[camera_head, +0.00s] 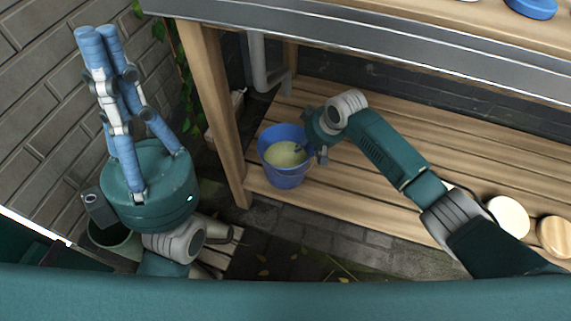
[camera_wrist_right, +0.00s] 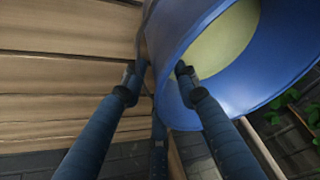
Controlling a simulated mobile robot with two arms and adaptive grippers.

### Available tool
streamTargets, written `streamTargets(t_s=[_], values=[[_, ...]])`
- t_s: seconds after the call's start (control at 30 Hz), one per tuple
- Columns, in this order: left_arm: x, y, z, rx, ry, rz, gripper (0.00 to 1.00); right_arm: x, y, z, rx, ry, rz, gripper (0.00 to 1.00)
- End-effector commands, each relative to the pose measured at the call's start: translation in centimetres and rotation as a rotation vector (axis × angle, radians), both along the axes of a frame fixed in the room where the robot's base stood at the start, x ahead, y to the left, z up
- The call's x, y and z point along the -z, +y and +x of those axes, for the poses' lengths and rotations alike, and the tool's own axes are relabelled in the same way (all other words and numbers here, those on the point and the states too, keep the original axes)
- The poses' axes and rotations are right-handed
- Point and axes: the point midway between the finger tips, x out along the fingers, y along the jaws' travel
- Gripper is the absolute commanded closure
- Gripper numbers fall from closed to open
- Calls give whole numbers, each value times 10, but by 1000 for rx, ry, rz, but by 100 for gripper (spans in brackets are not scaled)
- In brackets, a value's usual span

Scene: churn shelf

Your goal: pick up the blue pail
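The blue pail (camera_head: 287,176) stands upright on the slatted lower shelf, beside the left wooden leg. It holds something pale yellow-green. My right gripper (camera_head: 313,148) is at the pail's right rim in the head view. In the right wrist view the pail (camera_wrist_right: 245,105) fills the upper right, and my right gripper's fingers (camera_wrist_right: 156,76) straddle its wall, one inside the opening and one outside. They look apart, with a gap to the wall. My left gripper (camera_head: 97,32) points up at the far left, away from the pail, with no object visible in its fingers.
A wooden leg (camera_head: 215,95) stands left of the pail. The upper shelf (camera_head: 400,42) hangs above. A brick wall (camera_head: 40,110) is at left.

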Motion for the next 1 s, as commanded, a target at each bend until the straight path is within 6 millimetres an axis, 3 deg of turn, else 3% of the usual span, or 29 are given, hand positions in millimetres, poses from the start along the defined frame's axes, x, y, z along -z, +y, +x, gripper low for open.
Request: streamTargets(t_s=[0.23,0.4,0.87,1.0], values=[[0,0,0,0,1,0,100,1,0,1,0,0,0,70],[0,0,0,0,1,0,100,1,0,0,0,0,0,100],[-1,0,0,0,1,0,100,-3,1,2,0,-6,3,100],[-7,0,0,0,1,0,100,-12,1,3,0,-7,2,100]])
